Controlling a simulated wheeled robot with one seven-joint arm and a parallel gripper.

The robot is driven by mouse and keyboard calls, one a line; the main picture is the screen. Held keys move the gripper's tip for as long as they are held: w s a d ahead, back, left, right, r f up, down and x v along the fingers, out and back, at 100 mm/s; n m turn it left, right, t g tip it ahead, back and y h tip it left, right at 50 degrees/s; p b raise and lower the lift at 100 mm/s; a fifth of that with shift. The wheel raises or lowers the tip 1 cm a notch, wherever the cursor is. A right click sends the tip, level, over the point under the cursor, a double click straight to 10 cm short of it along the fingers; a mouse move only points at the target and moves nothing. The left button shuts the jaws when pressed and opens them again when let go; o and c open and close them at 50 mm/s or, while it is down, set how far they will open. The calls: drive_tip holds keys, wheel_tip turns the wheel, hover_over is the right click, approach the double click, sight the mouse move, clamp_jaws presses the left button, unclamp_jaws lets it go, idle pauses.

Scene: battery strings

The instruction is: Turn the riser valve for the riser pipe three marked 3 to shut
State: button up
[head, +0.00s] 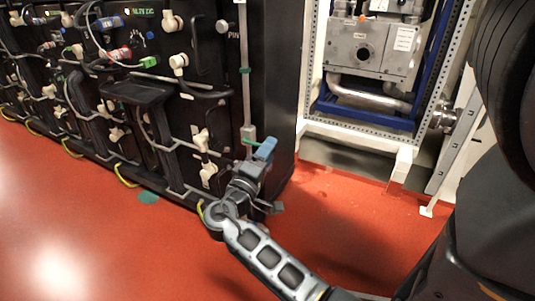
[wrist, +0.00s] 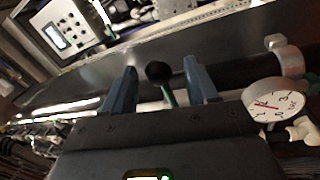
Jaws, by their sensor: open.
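My gripper (head: 264,150) is at the right end of the black racks, beside the lower part of a thin grey vertical riser pipe (head: 246,95). A green valve lever (head: 249,142) shows at the pipe just left of my blue fingers. In the wrist view my gripper (wrist: 160,84) is open. A green lever with a round black knob (wrist: 159,72) stands between the two fingers, with a gap on each side. I cannot tell how far the valve is turned. No riser number is clearly readable.
A round white gauge (wrist: 275,101) with a red needle is right of my fingers in the wrist view. Black racks (head: 115,95) with cables and white fittings stand at left. A blue-framed machine (head: 368,55) stands behind. Red floor (head: 330,215) is clear at right.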

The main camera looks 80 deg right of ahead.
drive_tip(key=p+v, duration=0.1)
drive_tip(key=v, duration=0.6)
drive_tip(key=shift+a, duration=0.25)
drive_tip(key=shift+w+f, duration=0.1)
